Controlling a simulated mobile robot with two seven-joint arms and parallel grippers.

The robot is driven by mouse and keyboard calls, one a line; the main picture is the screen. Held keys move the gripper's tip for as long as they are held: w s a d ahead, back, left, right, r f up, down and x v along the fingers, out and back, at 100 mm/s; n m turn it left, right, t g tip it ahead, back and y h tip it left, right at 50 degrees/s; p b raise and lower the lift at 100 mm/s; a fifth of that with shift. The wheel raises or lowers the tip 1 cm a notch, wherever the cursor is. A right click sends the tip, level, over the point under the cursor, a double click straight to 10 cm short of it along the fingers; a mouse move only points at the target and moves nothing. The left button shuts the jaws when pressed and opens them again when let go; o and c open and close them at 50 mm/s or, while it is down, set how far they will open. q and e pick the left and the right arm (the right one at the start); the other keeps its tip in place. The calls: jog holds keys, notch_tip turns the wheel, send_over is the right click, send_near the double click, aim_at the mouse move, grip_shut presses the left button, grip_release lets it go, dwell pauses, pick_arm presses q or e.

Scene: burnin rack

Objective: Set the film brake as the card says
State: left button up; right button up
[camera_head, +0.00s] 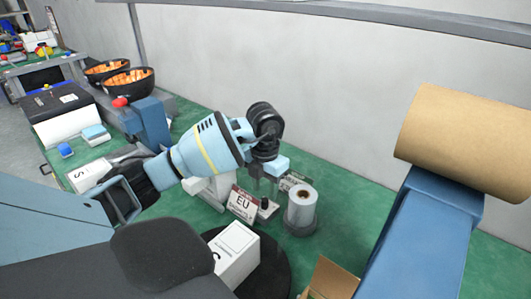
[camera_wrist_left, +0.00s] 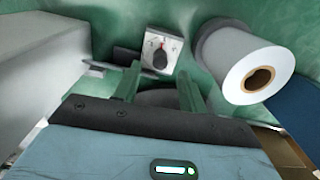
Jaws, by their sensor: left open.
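The film brake is a black knob (camera_wrist_left: 160,58) on a small pale plate (camera_wrist_left: 172,45) with a red mark near its top, in the left wrist view. The exact knob setting is too small to read. The white film roll (camera_head: 301,205) stands just right of it in the head view and shows large in the left wrist view (camera_wrist_left: 245,65). A card (camera_head: 243,205) reading "EU", with a smaller unreadable line, stands left of the roll. My left gripper (camera_wrist_left: 158,82) is open and empty, pointing at the knob and apart from it. My right gripper is not in view.
A white box (camera_head: 236,252) stands on a dark round platform (camera_head: 273,272) in front. An open cardboard box (camera_head: 330,279) is at the bottom. A brown paper roll (camera_head: 468,142) rests on a blue stand (camera_head: 425,235) at right. Black bowls (camera_head: 129,84) stand at back left.

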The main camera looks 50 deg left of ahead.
aim_at(265, 199)
pick_arm(q)
jog(key=shift+f, duration=2.05)
